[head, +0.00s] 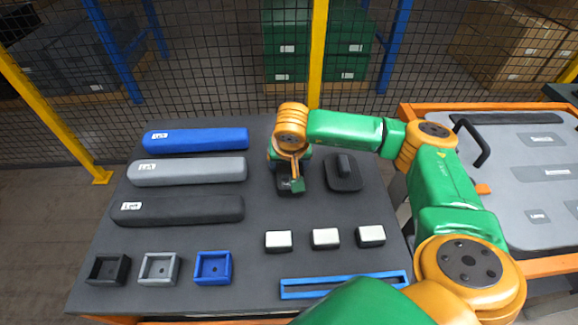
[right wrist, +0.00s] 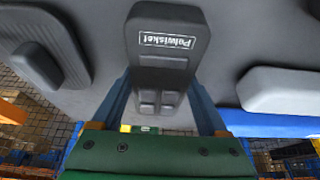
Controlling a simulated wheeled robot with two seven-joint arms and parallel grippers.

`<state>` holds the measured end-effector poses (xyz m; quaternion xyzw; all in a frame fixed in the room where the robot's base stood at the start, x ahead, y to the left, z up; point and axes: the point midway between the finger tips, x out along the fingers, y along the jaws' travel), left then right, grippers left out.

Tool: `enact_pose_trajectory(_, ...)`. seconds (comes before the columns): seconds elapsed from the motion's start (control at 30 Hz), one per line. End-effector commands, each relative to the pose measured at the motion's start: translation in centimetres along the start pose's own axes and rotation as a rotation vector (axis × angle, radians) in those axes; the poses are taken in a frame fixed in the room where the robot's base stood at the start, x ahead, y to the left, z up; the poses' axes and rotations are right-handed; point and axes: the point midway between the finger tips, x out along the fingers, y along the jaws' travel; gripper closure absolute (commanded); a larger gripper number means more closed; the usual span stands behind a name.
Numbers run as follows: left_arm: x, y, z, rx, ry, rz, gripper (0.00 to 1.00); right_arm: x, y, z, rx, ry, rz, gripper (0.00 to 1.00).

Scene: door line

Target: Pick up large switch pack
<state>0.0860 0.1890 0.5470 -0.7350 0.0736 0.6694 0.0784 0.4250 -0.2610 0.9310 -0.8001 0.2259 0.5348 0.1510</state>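The likely large switch pack is a dark block with a white label and several raised buttons; in the right wrist view this switch pack (right wrist: 162,60) fills the middle. In the head view, the dark block (head: 290,190) lies on the table, partly hidden under my right gripper (head: 293,178). The right gripper points down over it. In the right wrist view its two blue fingers (right wrist: 162,95) are on either side of the block, close to its sides; I cannot tell if they touch it. My left gripper is not in view.
A dark lever pad (head: 343,172) stands just right of the block. Blue (head: 197,139), grey (head: 187,171) and black (head: 178,210) long bars lie at left. Small open boxes (head: 158,269), white-topped blocks (head: 325,238) and a blue frame (head: 343,286) line the front. A mesh fence stands behind.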

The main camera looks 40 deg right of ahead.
Motion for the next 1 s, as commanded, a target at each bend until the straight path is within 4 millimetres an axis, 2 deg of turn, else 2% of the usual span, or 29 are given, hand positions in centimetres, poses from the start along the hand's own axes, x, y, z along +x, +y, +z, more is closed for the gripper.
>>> enact_pose_trajectory(0.23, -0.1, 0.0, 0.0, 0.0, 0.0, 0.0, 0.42, -0.1, 0.0, -0.1, 0.0, 0.001, -0.001, 0.87)
enact_pose_trajectory(0.37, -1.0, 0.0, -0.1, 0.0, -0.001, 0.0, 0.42, -0.8, 0.0, -0.4, 0.0, 0.001, -0.001, 0.87)
enact_pose_trajectory(0.47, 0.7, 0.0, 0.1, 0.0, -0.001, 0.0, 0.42, -1.6, -0.1, -0.8, 0.001, 0.006, -0.004, 0.87)
enact_pose_trajectory(0.53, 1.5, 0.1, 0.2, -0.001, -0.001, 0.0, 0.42, -3.2, 0.0, -1.3, 0.001, 0.007, -0.006, 0.87)
enact_pose_trajectory(0.77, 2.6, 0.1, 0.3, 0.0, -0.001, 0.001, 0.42, -10.7, 2.5, 0.7, -0.003, 0.01, -0.005, 0.87)
enact_pose_trajectory(0.8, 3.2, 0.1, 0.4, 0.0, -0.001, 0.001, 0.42, -11.4, 3.1, 1.7, -0.003, 0.01, -0.006, 0.87)
enact_pose_trajectory(0.83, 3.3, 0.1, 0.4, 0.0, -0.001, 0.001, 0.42, -12.2, 3.7, 2.3, -0.004, 0.011, -0.003, 0.87)
enact_pose_trajectory(0.9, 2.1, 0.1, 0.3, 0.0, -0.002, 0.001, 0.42, -14.4, 4.7, 3.4, -0.002, 0.011, 0.001, 0.87)
enact_pose_trajectory(1.0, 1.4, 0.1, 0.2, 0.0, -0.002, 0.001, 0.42, -16.0, 5.7, 4.8, 0.0, 0.009, 0.001, 0.87)
